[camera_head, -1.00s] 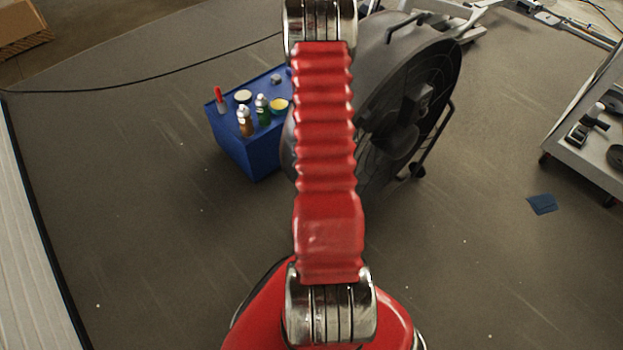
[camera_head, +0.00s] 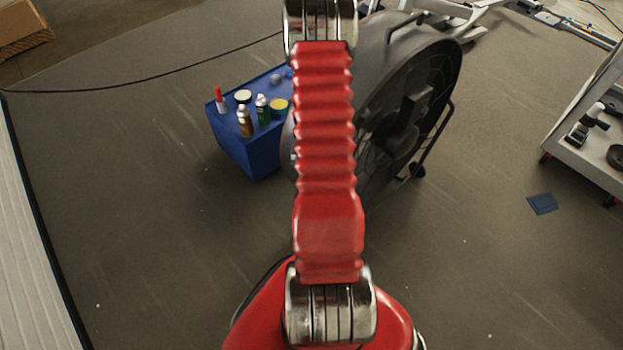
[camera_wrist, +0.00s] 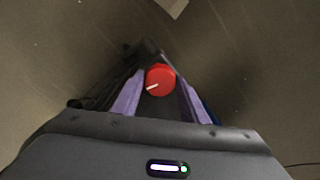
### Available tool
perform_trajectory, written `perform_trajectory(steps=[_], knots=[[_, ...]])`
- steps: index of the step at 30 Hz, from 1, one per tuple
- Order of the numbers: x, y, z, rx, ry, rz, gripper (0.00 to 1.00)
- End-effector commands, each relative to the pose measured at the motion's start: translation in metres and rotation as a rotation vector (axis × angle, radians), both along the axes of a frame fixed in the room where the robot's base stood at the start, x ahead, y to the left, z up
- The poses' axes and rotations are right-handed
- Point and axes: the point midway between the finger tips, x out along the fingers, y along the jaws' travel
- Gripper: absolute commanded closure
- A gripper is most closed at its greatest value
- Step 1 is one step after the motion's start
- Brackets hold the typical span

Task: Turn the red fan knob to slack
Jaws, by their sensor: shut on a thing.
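The red fan knob (camera_wrist: 160,79) shows in the wrist view as a round red disc with a white pointer line towards the lower left. My gripper (camera_wrist: 160,84) has its two purple fingers on either side of the knob and is shut on it. The large dark fan (camera_head: 410,95) stands behind my red arm in the head view. My arm hides part of the fan, and neither the knob nor my gripper can be made out there.
A blue box (camera_head: 250,155) with several bottles and cans on top stands left of the fan. A grey cart (camera_head: 585,160) stands at the right. A blue cloth-like square (camera_head: 542,204) lies on the floor. A black cable (camera_head: 150,80) crosses the floor at the upper left.

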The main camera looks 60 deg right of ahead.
Motion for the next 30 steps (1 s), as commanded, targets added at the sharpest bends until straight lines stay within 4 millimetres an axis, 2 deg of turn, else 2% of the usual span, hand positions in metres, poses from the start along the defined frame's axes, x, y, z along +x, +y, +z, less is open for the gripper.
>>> perform_trajectory(steps=[7, 8, 11, 30], knots=[[0.0050, -0.0042, 0.0017, -0.012, -0.010, 0.000, 0.82], [0.0050, -0.0042, 0.0017, -0.012, -0.010, 0.000, 0.59], [0.0046, -0.0039, 0.0016, -0.011, -0.009, 0.000, 0.52], [0.0006, -0.0011, 0.0004, -0.002, -0.002, -0.003, 0.52]])
